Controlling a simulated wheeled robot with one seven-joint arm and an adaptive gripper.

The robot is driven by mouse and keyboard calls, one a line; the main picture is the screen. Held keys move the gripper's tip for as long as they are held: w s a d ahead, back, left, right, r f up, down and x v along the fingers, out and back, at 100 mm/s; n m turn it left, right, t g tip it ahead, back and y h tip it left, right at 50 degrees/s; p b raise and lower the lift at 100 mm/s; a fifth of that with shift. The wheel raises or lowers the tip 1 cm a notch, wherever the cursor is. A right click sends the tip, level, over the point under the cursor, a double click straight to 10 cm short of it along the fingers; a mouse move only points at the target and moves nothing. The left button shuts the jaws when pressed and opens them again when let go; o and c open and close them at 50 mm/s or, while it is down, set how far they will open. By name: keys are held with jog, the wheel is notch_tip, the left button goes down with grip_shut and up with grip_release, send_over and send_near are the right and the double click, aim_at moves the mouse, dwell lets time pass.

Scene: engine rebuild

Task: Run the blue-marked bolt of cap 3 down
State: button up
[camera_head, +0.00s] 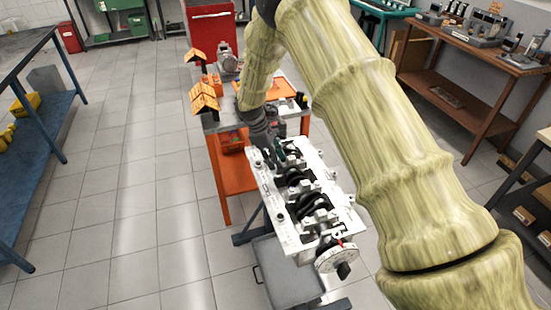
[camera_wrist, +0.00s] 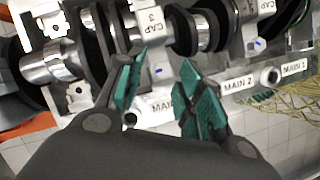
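The engine block (camera_head: 262,190) lies with its crank side up and several bearing caps across the crankshaft. Cap 3 (camera_wrist: 150,20) shows its label at the top of the wrist view. A blue mark (camera_wrist: 158,71) shows on the light metal below that label, between my fingers in the picture. I cannot clearly make out the blue-marked bolt's head. My gripper (camera_wrist: 163,80) has green fingertips spread apart, with no object seen held between them. In the head view, its green tips (camera_head: 285,150) are over the far part of the block; my arm hides some of the area.
Labels MAIN 2 (camera_wrist: 237,84) and MAIN 1 (camera_wrist: 293,67) mark the block's rail. A graduated wheel (camera_head: 335,257) is at the block's near end. An orange workbench (camera_head: 232,172) stands behind it. A wooden bench (camera_head: 455,45) is at right; open floor lies left.

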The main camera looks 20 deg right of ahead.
jog(key=v, duration=1.2)
jog(key=shift+a, duration=0.1)
